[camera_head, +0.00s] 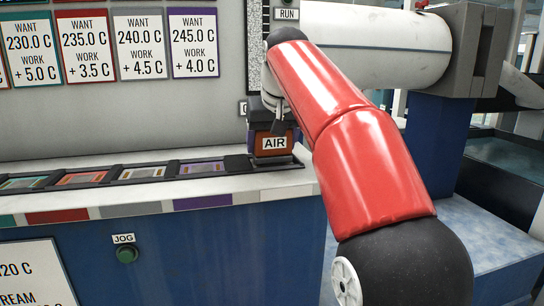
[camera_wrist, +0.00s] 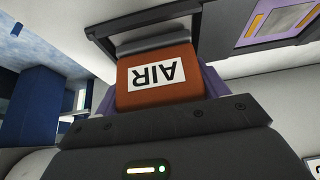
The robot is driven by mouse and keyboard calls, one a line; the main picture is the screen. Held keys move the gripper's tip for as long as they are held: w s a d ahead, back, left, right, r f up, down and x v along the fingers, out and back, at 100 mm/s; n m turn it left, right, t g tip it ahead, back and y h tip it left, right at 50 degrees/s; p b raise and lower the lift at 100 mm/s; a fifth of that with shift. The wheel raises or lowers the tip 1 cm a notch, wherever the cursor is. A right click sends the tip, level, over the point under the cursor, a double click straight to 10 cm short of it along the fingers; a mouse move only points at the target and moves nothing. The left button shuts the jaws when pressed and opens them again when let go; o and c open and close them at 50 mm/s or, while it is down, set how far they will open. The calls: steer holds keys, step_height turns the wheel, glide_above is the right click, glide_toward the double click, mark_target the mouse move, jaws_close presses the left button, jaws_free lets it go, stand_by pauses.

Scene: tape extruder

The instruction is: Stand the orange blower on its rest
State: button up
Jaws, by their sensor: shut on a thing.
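The orange blower (camera_head: 264,146), with a white AIR label, is upright at the right end of the bench top. In the wrist view the blower (camera_wrist: 195,80) fills the middle, its label upside down, between the two fingers of my gripper (camera_wrist: 160,85). My gripper (camera_head: 268,118) is shut on the blower from above, partly hidden by my red arm. A dark bracket (camera_wrist: 105,45), which may be the rest, lies just beyond the blower in the wrist view. I cannot tell whether the blower touches it or the bench.
A row of dark-framed trays (camera_head: 143,173) runs along the white bench top to the left of the blower. A grey panel with temperature cards (camera_head: 140,45) rises behind. A large white cylinder (camera_head: 380,40) is at the right. A green JOG button (camera_head: 127,254) is on the blue front.

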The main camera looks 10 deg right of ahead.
steer(key=shift+f, duration=0.15)
steer(key=shift+f, duration=0.15)
steer(key=o, duration=1.6)
steer(key=shift+s+r, duration=0.15)
steer(key=shift+r, duration=0.2)
steer(key=p+v, duration=0.4)
steer(key=v, duration=0.7)
steer(key=shift+r, duration=0.2)
steer(key=shift+s, duration=0.15)
